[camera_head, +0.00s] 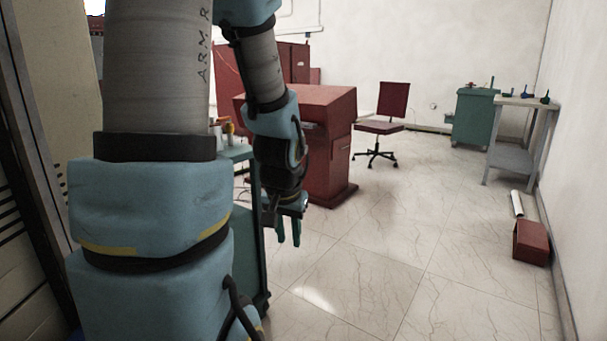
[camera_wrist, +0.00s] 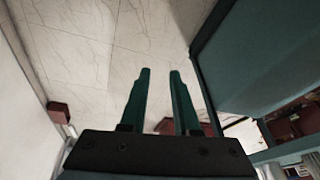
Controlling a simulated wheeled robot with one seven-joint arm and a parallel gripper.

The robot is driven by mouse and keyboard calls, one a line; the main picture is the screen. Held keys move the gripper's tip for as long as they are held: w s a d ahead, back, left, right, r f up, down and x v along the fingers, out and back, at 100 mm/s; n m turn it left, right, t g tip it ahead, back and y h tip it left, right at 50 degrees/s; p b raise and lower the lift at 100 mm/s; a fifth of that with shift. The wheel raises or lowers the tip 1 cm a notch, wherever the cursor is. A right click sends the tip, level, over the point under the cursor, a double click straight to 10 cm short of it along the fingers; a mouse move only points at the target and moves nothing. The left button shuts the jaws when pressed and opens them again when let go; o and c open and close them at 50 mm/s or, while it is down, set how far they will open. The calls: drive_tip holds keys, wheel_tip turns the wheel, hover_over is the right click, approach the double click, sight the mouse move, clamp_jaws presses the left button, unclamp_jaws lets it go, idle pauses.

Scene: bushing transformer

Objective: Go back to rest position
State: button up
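My gripper (camera_head: 289,232) hangs at the end of my arm in the head view, pointing down above the tiled floor. It is beside a teal cart or cabinet that my arm partly hides. Nothing is held.
A red desk (camera_head: 325,150) stands behind my gripper, with a red chair (camera_head: 382,122) beyond it. A green cabinet (camera_head: 473,117), a grey table (camera_head: 519,130) and a red box (camera_head: 531,242) line the right side. The tiled floor (camera_head: 400,255) between is clear.

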drive_tip(key=s+a+n+g, duration=0.2)
drive_tip(key=s+a+n, duration=0.15)
drive_tip(key=s, duration=0.35)
wheel_tip(320, 180, up, 13)
drive_tip(key=w+p, duration=0.1)
drive_tip(key=p, duration=1.1)
drive_tip(key=shift+m, duration=0.45)
drive_tip(key=shift+w, duration=0.1)
